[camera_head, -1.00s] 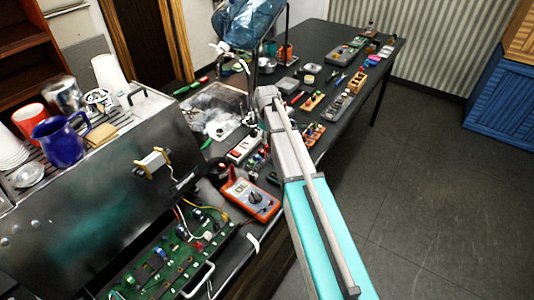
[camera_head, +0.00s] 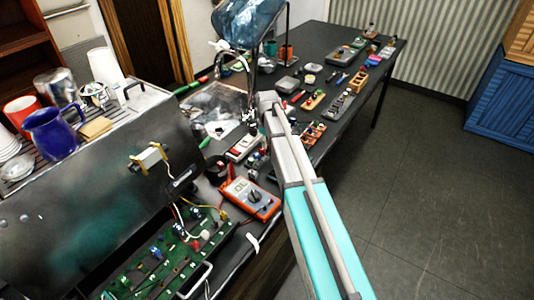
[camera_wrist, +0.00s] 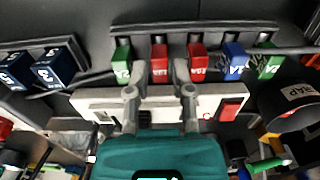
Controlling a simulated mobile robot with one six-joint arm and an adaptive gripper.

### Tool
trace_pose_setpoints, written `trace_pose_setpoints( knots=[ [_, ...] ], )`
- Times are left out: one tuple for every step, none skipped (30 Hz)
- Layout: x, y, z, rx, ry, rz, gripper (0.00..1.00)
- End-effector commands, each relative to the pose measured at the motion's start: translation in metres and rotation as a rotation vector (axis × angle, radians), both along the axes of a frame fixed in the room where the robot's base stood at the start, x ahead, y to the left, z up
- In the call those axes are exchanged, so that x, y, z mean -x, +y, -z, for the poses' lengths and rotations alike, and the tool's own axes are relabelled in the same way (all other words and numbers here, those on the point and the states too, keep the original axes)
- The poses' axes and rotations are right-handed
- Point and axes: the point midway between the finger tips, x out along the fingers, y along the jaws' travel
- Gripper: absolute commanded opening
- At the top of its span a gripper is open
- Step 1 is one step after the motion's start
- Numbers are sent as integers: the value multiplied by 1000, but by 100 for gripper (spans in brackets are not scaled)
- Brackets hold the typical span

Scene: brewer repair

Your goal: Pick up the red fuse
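In the wrist view a dark rack (camera_wrist: 215,31) holds a row of small coloured fuses. Two are red: a left red fuse (camera_wrist: 159,64) and a right red fuse (camera_wrist: 197,63). Green ones stand at the ends and a blue one (camera_wrist: 234,62) is right of the red pair. My gripper (camera_wrist: 160,72) is open, with one fingertip on each side of the left red fuse. Gaps seem to show between the fingertips and this fuse; contact is not clear. In the head view my arm hides much of this area.
A white and grey panel with a red switch (camera_wrist: 231,109) lies under my fingers. Dark blue fuses (camera_wrist: 55,68) stand at left, a black cylinder (camera_wrist: 300,105) at right. An orange multimeter (camera_head: 249,198) and green circuit board (camera_head: 165,255) lie nearby in the head view.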

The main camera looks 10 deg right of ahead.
Motion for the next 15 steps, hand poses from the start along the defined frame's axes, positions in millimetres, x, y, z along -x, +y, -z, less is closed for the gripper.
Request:
trace_pose_setpoints(
  knots=[
    [0, 0, 7, 0, 0, 0, 30],
    [0, 0, 9, 0, 0, 0, 30],
    [0, 0, 11, 0, 0, 0, 30],
    [0, 0, 12, 0, 0, 0, 30],
    [0, 0, 14, 0, 0, 0, 30],
    [0, 0, 15, 0, 0, 0, 30],
    [0, 0, 15, 0, 0, 0, 30],
    [0, 0, 16, 0, 0, 0, 30],
    [0, 0, 16, 0, 0, 0, 30],
    [0, 0, 16, 0, 0, 0, 30],
    [0, 0, 16, 0, 0, 0, 30],
    [0, 0, 16, 0, 0, 0, 30],
    [0, 0, 16, 0, 0, 0, 30],
    [0, 0, 16, 0, 0, 0, 30],
    [0, 0, 16, 0, 0, 0, 30]
  ],
)
